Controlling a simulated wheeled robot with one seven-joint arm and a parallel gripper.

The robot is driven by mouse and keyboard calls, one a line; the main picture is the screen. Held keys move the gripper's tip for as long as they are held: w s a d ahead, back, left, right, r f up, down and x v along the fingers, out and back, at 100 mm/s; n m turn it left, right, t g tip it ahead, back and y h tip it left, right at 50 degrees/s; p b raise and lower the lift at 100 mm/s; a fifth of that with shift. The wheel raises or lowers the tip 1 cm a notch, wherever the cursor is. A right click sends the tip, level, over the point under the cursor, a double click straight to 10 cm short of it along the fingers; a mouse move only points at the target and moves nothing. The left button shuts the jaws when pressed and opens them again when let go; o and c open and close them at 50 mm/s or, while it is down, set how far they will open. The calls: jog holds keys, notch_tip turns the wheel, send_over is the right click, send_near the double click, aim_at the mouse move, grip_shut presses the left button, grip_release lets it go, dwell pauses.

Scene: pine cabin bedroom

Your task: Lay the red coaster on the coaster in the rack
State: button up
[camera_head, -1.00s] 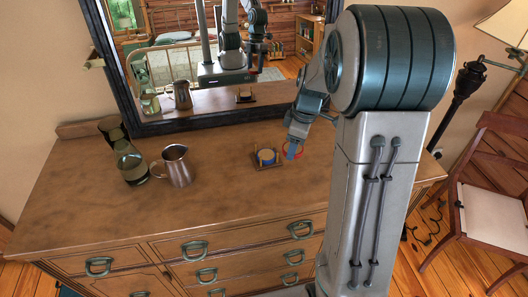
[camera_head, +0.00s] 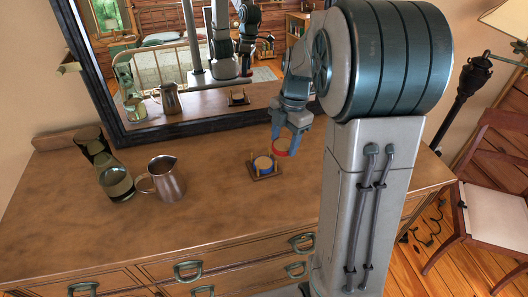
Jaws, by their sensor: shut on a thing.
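My gripper (camera_head: 284,138) is shut on the red coaster (camera_head: 281,150), which has a paler, tan-looking face. It holds the coaster just behind and to the right of the rack, apparently above the dresser top. The small brown rack (camera_head: 267,176) stands on the dresser, with short posts at its edges. A round tan coaster with a blue edge (camera_head: 263,163) lies in the rack. The fingertips partly cover the red coaster, and its exact height above the wood is hard to tell.
A metal pitcher (camera_head: 168,181) and a green glass vessel (camera_head: 116,183) stand to the left on the dresser top (camera_head: 210,215). A dark-framed mirror (camera_head: 190,129) rises behind. The wood in front of the rack is clear.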

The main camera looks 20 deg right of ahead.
jog(key=p, duration=0.1)
send_over(263, 163)
jog(key=f, duration=0.3)
jog(key=shift+w+d+f, duration=0.1)
jog(key=shift+d, duration=0.2)
notch_tip(263, 163, down, 4)
jog(key=shift+r+p, duration=0.1)
jog(key=shift+p, duration=0.5)
jog(key=shift+f, duration=0.2)
jog(key=shift+f+b, duration=0.2)
jog(key=shift+b, duration=0.1)
jog(key=o, duration=1)
jog(key=shift+r, duration=0.1)
jog(key=shift+r, duration=0.1)
